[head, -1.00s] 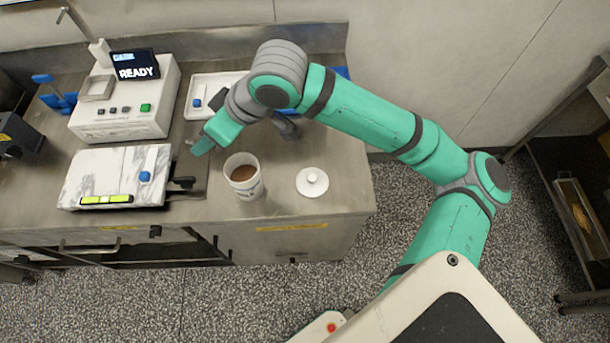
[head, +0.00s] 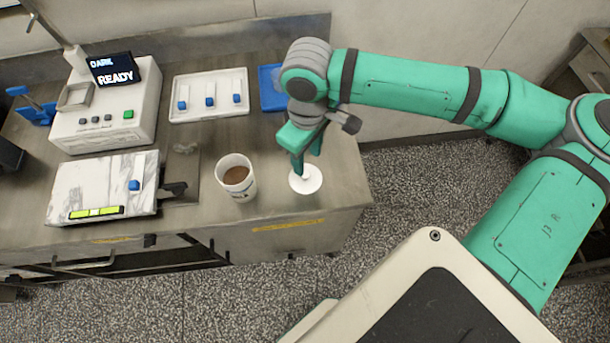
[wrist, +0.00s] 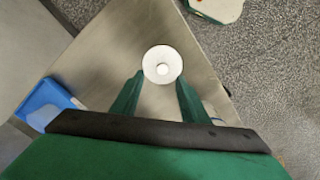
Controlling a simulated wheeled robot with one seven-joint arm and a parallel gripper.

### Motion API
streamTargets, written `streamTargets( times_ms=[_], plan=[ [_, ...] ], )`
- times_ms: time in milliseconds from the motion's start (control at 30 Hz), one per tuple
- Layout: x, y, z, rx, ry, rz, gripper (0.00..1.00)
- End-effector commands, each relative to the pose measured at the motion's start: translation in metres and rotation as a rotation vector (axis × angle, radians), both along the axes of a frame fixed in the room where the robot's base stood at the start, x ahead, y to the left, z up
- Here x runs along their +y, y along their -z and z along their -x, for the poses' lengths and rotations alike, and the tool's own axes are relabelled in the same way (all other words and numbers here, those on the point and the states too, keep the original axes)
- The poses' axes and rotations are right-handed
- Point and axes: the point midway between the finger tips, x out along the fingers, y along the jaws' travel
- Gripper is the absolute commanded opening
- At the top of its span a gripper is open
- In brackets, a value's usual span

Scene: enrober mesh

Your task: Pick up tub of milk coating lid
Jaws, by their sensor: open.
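The white round lid (head: 313,180) with a small knob lies on the steel counter near its front right corner. It also shows in the wrist view (wrist: 162,64), beyond and between my fingertips. The tub (head: 236,177), white and open-topped with brown coating inside, stands upright to the left of the lid. My gripper (head: 305,170) points down over the lid, and its fingers hide part of the lid in the head view. In the wrist view my gripper (wrist: 157,88) is open with nothing between its fingers. I cannot tell whether a finger touches the knob.
A marble slab (head: 92,205) lies left of the tub, with a machine reading READY (head: 125,115) behind it. A white tray (head: 190,113) with several blue-ended tools and a blue tray (head: 272,95) are at the back. The counter's edge is close to the lid.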

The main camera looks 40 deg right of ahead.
Motion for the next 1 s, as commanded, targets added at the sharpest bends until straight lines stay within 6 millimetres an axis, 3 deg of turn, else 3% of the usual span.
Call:
streamTargets(
  times_ms=[233, 533, 833, 867, 1000],
  plan=[
    [0.002, 0.017, 0.0, 0.0, -0.002, 0.0, 0.41],
    [0.006, 0.055, 0.0, -0.001, -0.001, -0.001, 0.41],
    [0.005, 0.06, 0.0, -0.002, -0.001, 0.0, 0.41],
    [0.005, 0.06, 0.0, -0.002, -0.001, 0.0, 0.38],
    [0.005, 0.06, 0.0, -0.002, -0.001, 0.0, 0.05]
  ],
)
